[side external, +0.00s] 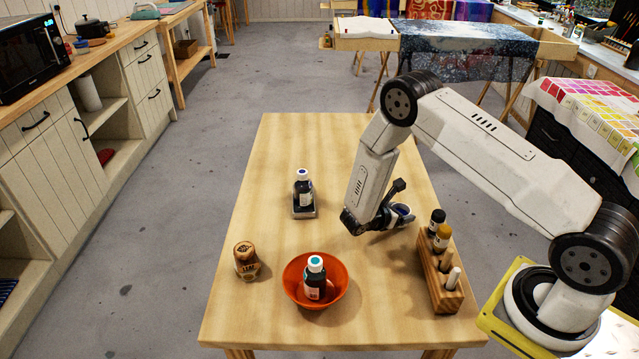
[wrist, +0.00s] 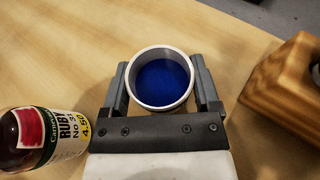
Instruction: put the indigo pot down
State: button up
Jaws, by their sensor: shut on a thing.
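The indigo pot (wrist: 162,80) is a small round white-rimmed pot with deep blue inside. My gripper (wrist: 160,88) is shut on it, with one finger against each side. The pot's mouth faces the wrist camera. In the side view the pot (side external: 402,210) is held over the right part of the wooden table (side external: 262,160), left of the rack, with a shadow below left. It looks a little above the tabletop, but its underside is hidden. My gripper (side external: 392,214) reaches it from the left.
A wooden rack (side external: 437,275) with several bottles and pegs stands right; its block (wrist: 285,85) is close by. A ruby-labelled bottle (wrist: 42,138) is left of my gripper. The table's far end is clear.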

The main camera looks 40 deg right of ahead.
jog(key=shift+f, duration=0.25)
jog(key=shift+f, duration=0.15)
jog(key=o, duration=1.1)
jog(key=shift+a+r, duration=0.15)
jog(key=shift+r, duration=0.05)
jog(key=v, duration=1.1)
jog(key=shift+w+a+r, duration=0.15)
jog(key=shift+a, duration=0.15)
